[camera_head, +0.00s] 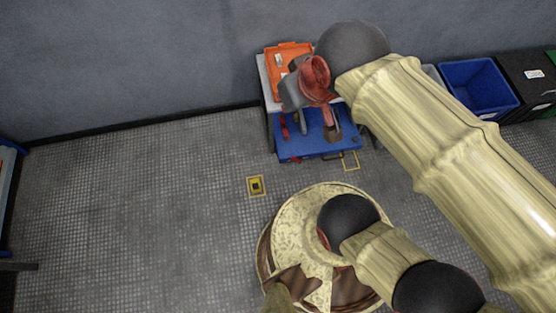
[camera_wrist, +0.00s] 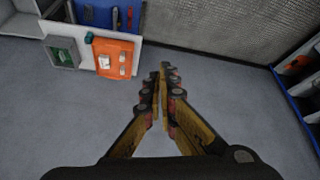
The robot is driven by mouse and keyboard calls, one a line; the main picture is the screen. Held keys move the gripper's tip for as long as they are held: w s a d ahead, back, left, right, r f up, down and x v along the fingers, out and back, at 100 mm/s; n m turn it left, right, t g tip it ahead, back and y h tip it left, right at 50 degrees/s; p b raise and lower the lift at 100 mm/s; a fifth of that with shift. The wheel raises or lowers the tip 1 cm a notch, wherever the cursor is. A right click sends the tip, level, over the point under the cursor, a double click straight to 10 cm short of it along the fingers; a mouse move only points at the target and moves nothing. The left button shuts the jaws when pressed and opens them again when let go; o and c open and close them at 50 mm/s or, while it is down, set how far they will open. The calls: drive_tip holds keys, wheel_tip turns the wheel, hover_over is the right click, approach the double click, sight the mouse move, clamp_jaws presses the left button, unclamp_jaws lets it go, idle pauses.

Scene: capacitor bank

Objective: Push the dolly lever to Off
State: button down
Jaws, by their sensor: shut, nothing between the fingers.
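The blue dolly (camera_head: 300,149) stands against the wall, with a pale upper board and an orange panel (camera_head: 284,60). In the wrist view the orange panel (camera_wrist: 106,66) carries small white fittings, with a small teal part (camera_wrist: 89,38) at its corner. I cannot tell which part is the lever or how it is set. My gripper (camera_wrist: 161,76) is shut and empty, its fingertips together. In the wrist view it is to the right of the orange panel and apart from it. In the head view my arm hides part of the dolly, and the fingertips are unclear.
A grey housing with a green inside (camera_wrist: 63,52) sits beside the orange panel. Red items (camera_head: 285,131) lie on the dolly's blue deck. The floor (camera_head: 130,200) at left is clear.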

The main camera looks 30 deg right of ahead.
drive_tip(key=shift+w+d, duration=0.1)
